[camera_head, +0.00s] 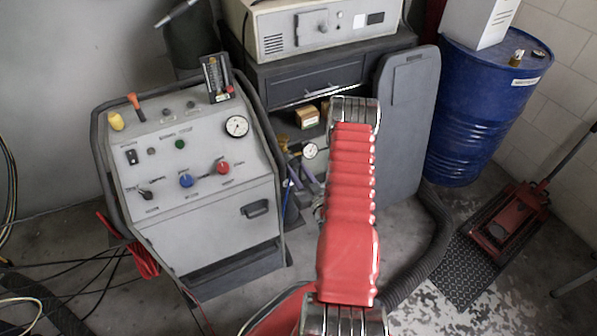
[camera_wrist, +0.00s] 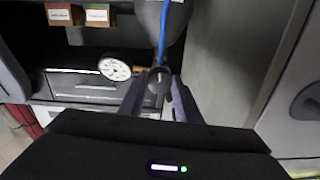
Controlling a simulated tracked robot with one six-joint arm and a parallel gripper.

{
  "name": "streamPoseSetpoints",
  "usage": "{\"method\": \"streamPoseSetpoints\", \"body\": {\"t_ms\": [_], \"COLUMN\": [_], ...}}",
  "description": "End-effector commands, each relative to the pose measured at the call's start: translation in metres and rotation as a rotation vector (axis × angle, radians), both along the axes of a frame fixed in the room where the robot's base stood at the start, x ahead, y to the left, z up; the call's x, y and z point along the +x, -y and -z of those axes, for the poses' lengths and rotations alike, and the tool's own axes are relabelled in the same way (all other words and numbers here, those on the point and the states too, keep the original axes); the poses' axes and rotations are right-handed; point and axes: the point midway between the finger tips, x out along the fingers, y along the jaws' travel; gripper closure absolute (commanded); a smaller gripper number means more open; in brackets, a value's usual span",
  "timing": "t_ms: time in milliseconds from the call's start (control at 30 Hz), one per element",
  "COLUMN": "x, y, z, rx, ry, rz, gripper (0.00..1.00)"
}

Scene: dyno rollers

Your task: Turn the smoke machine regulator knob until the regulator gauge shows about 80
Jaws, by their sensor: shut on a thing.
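In the wrist view, the jaws of my gripper (camera_wrist: 158,97) are shut on a dark round knob (camera_wrist: 158,78), one finger on each side of it. A small white-faced gauge (camera_wrist: 115,68) sits just left of the knob. Its needle and numbers are too small to read. A gauge (camera_head: 310,150) with a white face also shows in the head view, left of my red arm.
A grey machine (camera_head: 200,218) with coloured knobs and a dial (camera_head: 236,126) stands at left. A dark cabinet (camera_head: 300,78) carries a pale box (camera_head: 330,22). A blue drum (camera_head: 475,110) and a red floor jack (camera_head: 510,220) are at right. In the wrist view, a blue hose (camera_wrist: 163,30) rises above the knob.

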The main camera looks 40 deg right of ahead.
Motion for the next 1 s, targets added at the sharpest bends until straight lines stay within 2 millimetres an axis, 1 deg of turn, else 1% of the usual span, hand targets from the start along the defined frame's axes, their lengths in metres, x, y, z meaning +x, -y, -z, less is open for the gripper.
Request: {"method": "streamPoseSetpoints", "body": {"t_ms": [100, 367, 400, 600, 667, 867, 1000], "x": [-0.0003, -0.0004, -0.0004, -0.0003, -0.0002, -0.0003, -0.0045], "y": [-0.0001, 0.0000, 0.0000, -0.0001, 0.0000, -0.0001, -0.0010], "z": [0.0002, 0.0003, 0.0003, 0.0002, 0.0002, 0.0001, 0.0005], "rx": [0.030, 0.033, 0.033, 0.032, 0.032, 0.031, 0.032], "ry": [0.008, 0.009, 0.009, 0.008, 0.009, 0.009, 0.008], "rz": [0.001, 0.001, 0.001, 0.001, 0.001, 0.000, 0.001], "gripper": [0.92, 0.92, 0.68, 0.54, 0.51, 0.51, 0.51]}}
